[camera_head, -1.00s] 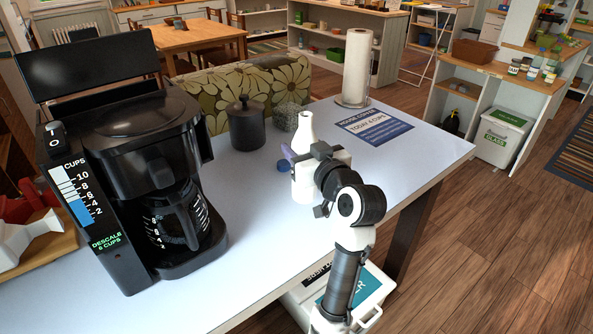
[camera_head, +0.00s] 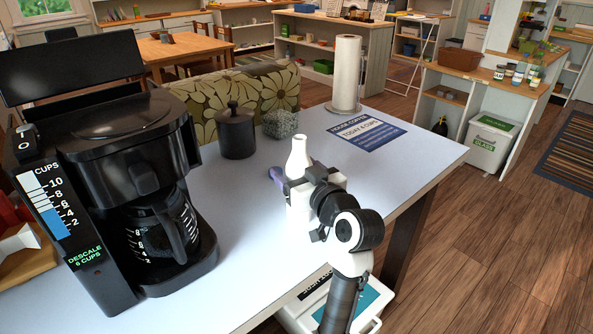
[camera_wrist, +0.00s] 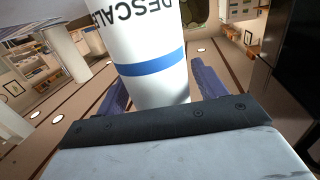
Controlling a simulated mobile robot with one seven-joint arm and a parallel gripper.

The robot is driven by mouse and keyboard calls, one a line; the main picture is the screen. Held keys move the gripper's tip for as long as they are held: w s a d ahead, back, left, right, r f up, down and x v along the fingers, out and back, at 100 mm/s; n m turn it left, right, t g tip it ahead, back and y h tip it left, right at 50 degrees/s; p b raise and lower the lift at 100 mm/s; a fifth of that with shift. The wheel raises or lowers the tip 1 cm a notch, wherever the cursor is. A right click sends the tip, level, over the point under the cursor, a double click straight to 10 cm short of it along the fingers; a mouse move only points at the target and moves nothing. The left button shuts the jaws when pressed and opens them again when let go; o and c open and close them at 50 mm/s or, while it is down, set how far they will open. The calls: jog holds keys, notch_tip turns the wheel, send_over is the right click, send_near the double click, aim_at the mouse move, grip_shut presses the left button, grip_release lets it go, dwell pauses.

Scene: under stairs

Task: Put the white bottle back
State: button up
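The white bottle (camera_head: 299,158) has a narrow neck and stands upright in the head view, at the near right part of the white table (camera_head: 250,214). My gripper (camera_head: 290,182) is around its body, one purple-blue finger showing on the left side. In the wrist view the bottle (camera_wrist: 152,62) fills the space between both fingers, with dark "DESCAL…" lettering and a blue band. My gripper is shut on it. The bottle's lower part is hidden behind my gripper, so I cannot tell whether its base touches the table.
A black coffee maker (camera_head: 120,140) reading "DESCALE 6 CUPS" stands at the left. A lidded bin (camera_head: 490,142) stands on the floor at right.

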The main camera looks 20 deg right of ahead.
jog(key=shift+r, duration=0.2)
jog(key=s+d+b, duration=0.2)
jog(key=s, duration=1)
jog(key=shift+r, duration=0.3)
jog(key=shift+a, duration=0.1)
